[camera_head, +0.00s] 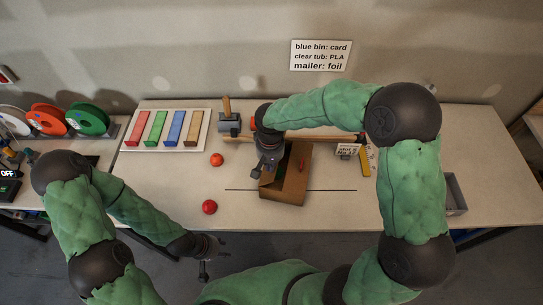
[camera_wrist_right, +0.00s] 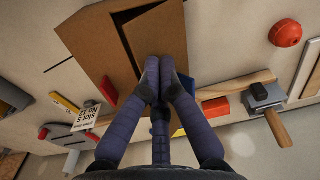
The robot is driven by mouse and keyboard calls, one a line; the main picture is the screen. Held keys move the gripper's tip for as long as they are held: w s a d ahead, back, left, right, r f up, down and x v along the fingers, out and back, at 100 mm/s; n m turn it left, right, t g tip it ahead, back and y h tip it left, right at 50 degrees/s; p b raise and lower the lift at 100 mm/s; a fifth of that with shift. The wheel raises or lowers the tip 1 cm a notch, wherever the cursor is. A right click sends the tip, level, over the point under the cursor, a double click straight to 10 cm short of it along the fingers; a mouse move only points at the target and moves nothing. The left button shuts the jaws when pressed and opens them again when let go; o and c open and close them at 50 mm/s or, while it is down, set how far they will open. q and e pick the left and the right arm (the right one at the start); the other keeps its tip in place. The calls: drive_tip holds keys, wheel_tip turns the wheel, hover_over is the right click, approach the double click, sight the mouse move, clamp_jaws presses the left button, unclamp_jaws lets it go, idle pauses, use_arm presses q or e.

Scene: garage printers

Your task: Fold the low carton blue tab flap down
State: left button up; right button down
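The low brown carton (camera_head: 284,190) sits at the middle of the table, with a flap standing along its side. It also shows in the wrist view (camera_wrist_right: 88,48), where a flap panel (camera_wrist_right: 160,28) lies right at my fingertips. A small blue tab (camera_wrist_right: 187,86) shows just beside the fingertips, partly hidden. My right gripper (camera_head: 262,170) is over the carton's left side; in the wrist view its fingers (camera_wrist_right: 160,76) are drawn together, with no held thing visible. Whether they touch the flap is unclear. My left gripper (camera_head: 210,268) is in front of the table edge, fingers apart and empty.
Red balls (camera_head: 209,207) (camera_head: 217,159) lie left of the carton. A tray with coloured bars (camera_head: 137,128) stands at the back left. A hammer-like tool (camera_head: 229,123) and a wooden bar (camera_head: 325,132) lie behind. A small sign (camera_head: 347,149) stands right. The front left table is clear.

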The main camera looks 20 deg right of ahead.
sight(270, 174)
drive_tip(key=shift+f+b, duration=2.05)
drive_tip(key=shift+f, duration=0.55)
idle(1.4)
drive_tip(key=shift+r, duration=0.1)
drive_tip(key=shift+r+p, duration=1.75)
drive_tip(key=shift+r, duration=0.75)
drive_tip(key=shift+f, duration=0.1)
